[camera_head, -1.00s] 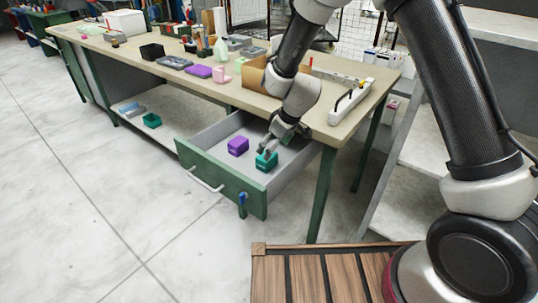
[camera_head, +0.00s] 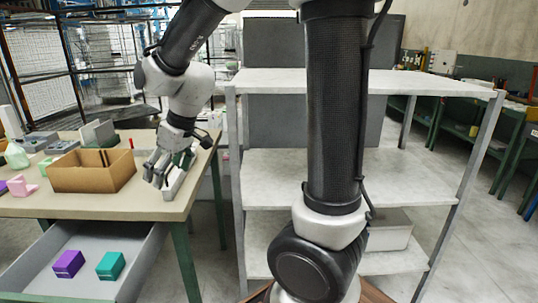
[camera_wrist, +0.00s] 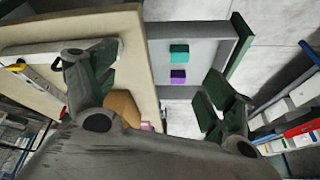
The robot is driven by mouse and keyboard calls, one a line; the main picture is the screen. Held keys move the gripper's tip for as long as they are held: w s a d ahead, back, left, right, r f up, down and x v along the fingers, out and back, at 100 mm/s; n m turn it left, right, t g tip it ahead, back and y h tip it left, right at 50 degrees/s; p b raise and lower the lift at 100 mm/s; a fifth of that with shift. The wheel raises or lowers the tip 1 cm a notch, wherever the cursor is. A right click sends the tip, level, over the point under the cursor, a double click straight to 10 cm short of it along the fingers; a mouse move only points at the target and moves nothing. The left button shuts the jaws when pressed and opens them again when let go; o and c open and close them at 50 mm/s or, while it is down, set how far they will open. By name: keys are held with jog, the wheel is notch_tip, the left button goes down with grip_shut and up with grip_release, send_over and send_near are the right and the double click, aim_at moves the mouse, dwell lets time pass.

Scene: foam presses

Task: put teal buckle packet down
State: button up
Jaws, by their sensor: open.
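The teal buckle packet (camera_head: 110,265) lies in the open grey drawer (camera_head: 134,254), to the right of a purple packet (camera_head: 68,263). In the wrist view the teal packet (camera_wrist: 179,53) and the purple packet (camera_wrist: 178,76) sit apart inside the drawer, below the gripper. My gripper (camera_head: 160,172) is open and empty, above the right end of the workbench, up and to the right of the drawer. Its spread fingers (camera_wrist: 155,85) show at left and right in the wrist view.
A cardboard box (camera_head: 93,172) stands on the workbench (camera_head: 100,207). A grey shelf rack (camera_head: 360,83) stands close on the right.

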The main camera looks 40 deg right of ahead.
jog(key=s+d+r+m+h, duration=0.1)
jog(key=s+d+r+m, duration=0.2)
jog(key=s+d, duration=0.5)
jog(key=s+d+r+m+h, duration=0.2)
jog(key=s+d, duration=0.6)
jog(key=s, duration=0.4)
notch_tip(320, 180, up, 2)
jog(key=shift+s+d+r+m+t, duration=0.1)
jog(key=shift+s+d+m+t, duration=0.25)
jog(key=shift+m, duration=0.35)
